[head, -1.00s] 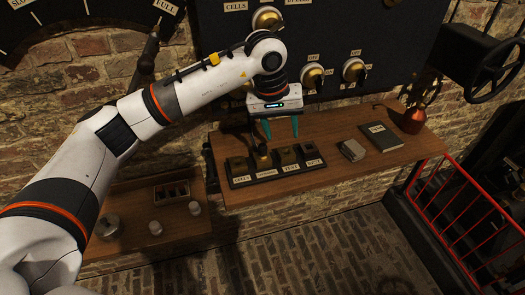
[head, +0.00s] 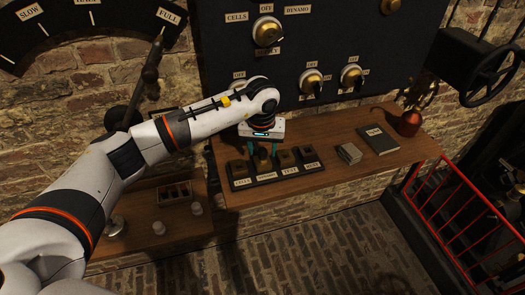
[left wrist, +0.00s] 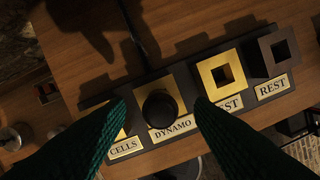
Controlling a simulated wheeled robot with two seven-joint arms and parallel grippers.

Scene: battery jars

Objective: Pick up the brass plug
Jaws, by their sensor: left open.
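The brass plug (left wrist: 159,110) shows in the left wrist view as a dark round knob, seen from above, at the socket labelled DYNAMO on a dark socket strip (left wrist: 92,102). My left gripper (head: 263,152) is open above the strip in the head view. In the left wrist view its green fingers lie to either side of the knob, with a gap on both sides. The knob hides the middle of its socket, and the plug's lower part cannot be seen. The CELLS socket is partly hidden by the left finger. My right gripper is not in view.
The TEST socket (left wrist: 221,76) and the REST socket (left wrist: 267,52) look empty. The strip sits on a wooden shelf (head: 330,175). Books (head: 379,139) and a copper can (head: 409,123) stand to the right. A switch panel is behind; a red railing (head: 455,200) is at right.

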